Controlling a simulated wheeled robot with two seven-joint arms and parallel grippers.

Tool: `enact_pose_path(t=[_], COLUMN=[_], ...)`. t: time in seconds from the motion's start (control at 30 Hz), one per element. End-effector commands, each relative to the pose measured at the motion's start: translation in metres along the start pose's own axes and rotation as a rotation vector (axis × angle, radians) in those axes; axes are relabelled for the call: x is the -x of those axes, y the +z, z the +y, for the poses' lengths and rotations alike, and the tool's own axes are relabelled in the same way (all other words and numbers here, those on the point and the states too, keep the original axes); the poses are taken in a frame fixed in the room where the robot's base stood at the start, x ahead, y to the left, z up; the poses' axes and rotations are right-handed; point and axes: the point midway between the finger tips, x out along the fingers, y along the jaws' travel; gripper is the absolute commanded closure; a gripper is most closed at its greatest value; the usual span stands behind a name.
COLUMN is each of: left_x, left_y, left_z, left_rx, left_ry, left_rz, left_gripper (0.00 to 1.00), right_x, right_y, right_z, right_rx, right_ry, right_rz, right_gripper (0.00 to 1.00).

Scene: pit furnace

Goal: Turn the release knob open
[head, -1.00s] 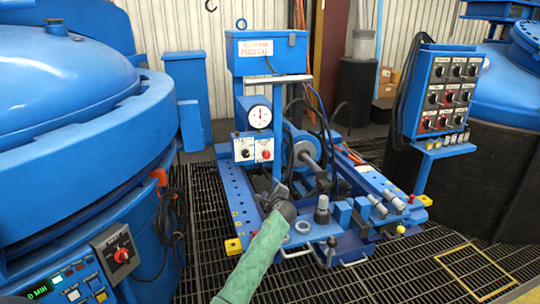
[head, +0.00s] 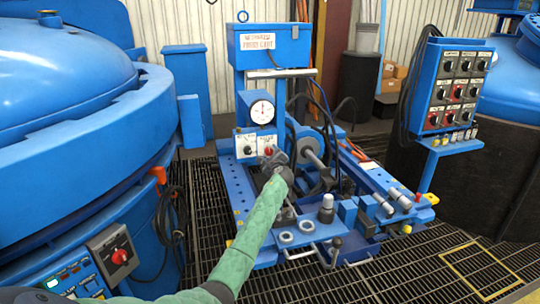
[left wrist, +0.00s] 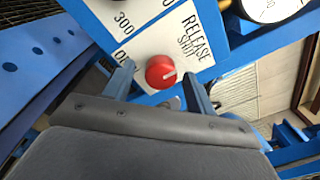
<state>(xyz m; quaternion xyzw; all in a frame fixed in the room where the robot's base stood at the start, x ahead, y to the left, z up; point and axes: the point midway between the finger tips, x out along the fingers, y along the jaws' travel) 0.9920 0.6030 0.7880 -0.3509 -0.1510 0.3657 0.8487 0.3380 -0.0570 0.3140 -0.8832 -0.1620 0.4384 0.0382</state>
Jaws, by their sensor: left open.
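The red release knob (left wrist: 160,72) sits on a white plate lettered RELEASE, SHUT and a partly hidden OPEN. Its pale mark lies on its right side in the left wrist view. My left gripper (left wrist: 160,84) is open, one finger on each side of the knob in that view. I cannot tell whether the fingers touch it. In the head view the left gripper (head: 272,158) is at the small blue control panel (head: 243,134) on the cart, mostly covering the release knob there. My right gripper is not in view.
A round gauge (head: 262,112) sits just above the panel, and a black knob (head: 248,150) is beside the release knob. The blue press cart carries shafts and fittings to the right. A blue furnace (head: 75,150) stands at left, a switch panel (head: 455,85) at right.

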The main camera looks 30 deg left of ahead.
Motion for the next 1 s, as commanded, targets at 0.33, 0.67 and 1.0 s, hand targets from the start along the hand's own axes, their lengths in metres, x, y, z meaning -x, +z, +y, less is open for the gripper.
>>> enact_pose_path(t=[0.33,0.67,1.0], left_x=[-0.004,-0.004,-0.004], left_y=[0.000,0.000,-0.003], left_z=[0.000,0.000,0.002], left_rx=[0.000,0.001,0.084], left_ry=[-0.001,0.000,-0.004], left_rz=[0.000,0.000,-0.003], left_gripper=[0.44,0.89,0.89], right_x=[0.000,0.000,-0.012], right_y=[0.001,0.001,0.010], right_z=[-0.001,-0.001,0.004], right_rx=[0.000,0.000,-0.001], right_ry=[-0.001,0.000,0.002], right_rz=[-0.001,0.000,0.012], right_gripper=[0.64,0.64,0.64])
